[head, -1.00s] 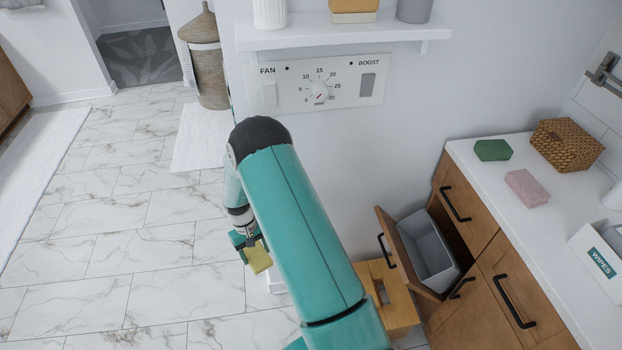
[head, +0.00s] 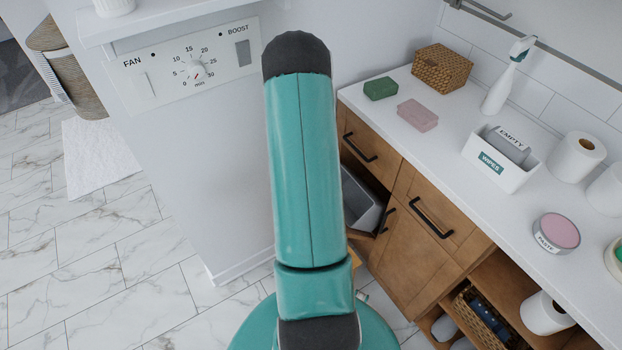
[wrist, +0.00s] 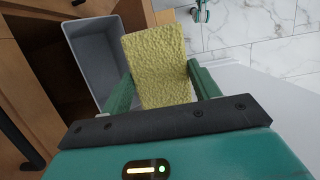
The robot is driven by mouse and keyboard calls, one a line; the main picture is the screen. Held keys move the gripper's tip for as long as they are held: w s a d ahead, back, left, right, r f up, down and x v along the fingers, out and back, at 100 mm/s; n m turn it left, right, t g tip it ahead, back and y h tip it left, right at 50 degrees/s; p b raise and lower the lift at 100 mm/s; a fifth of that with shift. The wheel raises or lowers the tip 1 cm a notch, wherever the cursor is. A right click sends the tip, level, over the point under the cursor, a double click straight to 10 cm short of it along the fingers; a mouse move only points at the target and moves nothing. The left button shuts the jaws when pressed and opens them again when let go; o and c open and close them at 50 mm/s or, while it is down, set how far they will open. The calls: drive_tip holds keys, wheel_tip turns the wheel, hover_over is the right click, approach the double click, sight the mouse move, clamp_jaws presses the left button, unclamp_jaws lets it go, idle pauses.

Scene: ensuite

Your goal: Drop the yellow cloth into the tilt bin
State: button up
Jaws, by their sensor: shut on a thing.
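In the wrist view my gripper (wrist: 160,92) is shut on the yellow cloth (wrist: 158,60), a flat, textured rectangle between its two green fingers. The tilt bin (wrist: 94,58) is a grey open-topped tub just left of the cloth in that view. Its inside looks empty where I can see it. The cloth's upper left edge overlaps the bin's right side in the picture; I cannot tell the height between them. In the head view the bin (head: 362,212) is tilted out of the wooden cabinet and partly hidden by my arm. My gripper and the cloth are hidden there.
The cabinet (head: 412,255) and its white counter (head: 450,135) fill the right. The counter holds a green block (head: 380,88), a pink block (head: 417,115), a wicker basket (head: 442,68) and a wipes box (head: 500,160). A wall panel (head: 185,65) is at left. Marble floor (head: 110,255) is clear.

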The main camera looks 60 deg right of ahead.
drive_tip(key=s+d+f, duration=0.4)
drive_tip(key=d+f, duration=0.2)
drive_tip(key=d, duration=0.3)
drive_tip(key=shift+s, duration=0.35)
drive_tip(key=shift+d, duration=0.1)
drive_tip(key=o, duration=1)
drive_tip(key=shift+c, duration=0.2)
drive_tip(key=shift+r, duration=0.15)
drive_tip(key=v, duration=1.3)
drive_tip(key=shift+w+r, duration=0.2)
drive_tip(key=shift+r, duration=0.05)
